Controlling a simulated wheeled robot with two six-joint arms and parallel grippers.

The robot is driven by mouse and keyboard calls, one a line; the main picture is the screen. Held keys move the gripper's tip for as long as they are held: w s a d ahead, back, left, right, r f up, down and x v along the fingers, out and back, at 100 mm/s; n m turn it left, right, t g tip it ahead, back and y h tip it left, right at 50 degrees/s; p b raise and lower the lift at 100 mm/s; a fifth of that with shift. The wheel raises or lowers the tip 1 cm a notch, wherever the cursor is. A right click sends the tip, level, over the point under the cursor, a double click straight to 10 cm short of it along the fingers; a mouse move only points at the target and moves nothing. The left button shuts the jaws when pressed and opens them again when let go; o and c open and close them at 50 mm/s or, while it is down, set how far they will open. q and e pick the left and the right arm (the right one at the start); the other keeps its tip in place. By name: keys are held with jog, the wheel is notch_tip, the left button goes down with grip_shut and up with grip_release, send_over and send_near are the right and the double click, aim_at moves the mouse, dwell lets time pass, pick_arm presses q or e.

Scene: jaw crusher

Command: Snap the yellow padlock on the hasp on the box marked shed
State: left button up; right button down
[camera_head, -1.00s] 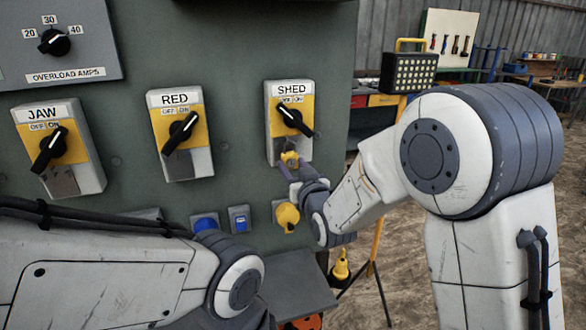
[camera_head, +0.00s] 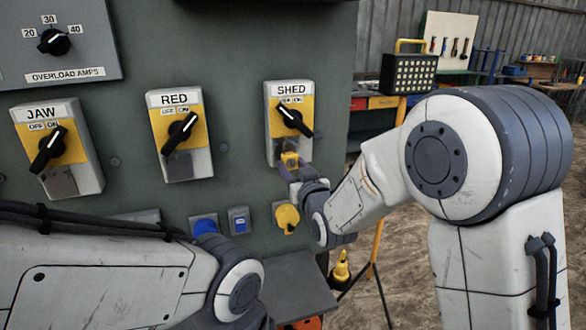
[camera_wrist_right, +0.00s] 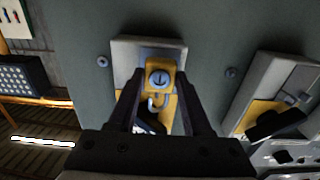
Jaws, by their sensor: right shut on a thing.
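The box marked SHED (camera_head: 281,150) is on the green panel, with a yellow plate and a black switch handle (camera_head: 294,119) turned diagonally. My right gripper (camera_head: 291,168) is at its lower part, shut on the yellow padlock (camera_head: 290,159). In the right wrist view the padlock (camera_wrist_right: 159,76) sits between both fingertips, its round grey face showing, its pale curved shackle (camera_wrist_right: 154,102) beside the yellow plate. The hasp is hidden or too small to make out, and I cannot tell whether the shackle passes through it. My left arm is at lower left; its gripper is out of view.
The boxes marked RED (camera_head: 188,165) and JAW (camera_head: 85,182) are to the left. A yellow round fitting (camera_head: 287,216) and blue fittings (camera_head: 239,219) are below. A grey shelf (camera_head: 292,285) juts out under the panel. A work lamp (camera_head: 409,74) stands to the right.

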jog(key=shift+w+a, duration=0.15)
jog(key=shift+w, duration=0.2)
dwell(0.3)
jog(key=shift+b+x, duration=0.3)
jog(key=shift+x, duration=0.6)
jog(key=shift+c, duration=1.3)
grip_release()
jog(key=shift+s, duration=0.1)
jog(key=shift+b+v, duration=0.6)
jog(key=shift+v, duration=0.9)
jog(key=b+v, duration=0.1)
jog(key=v, duration=0.5)
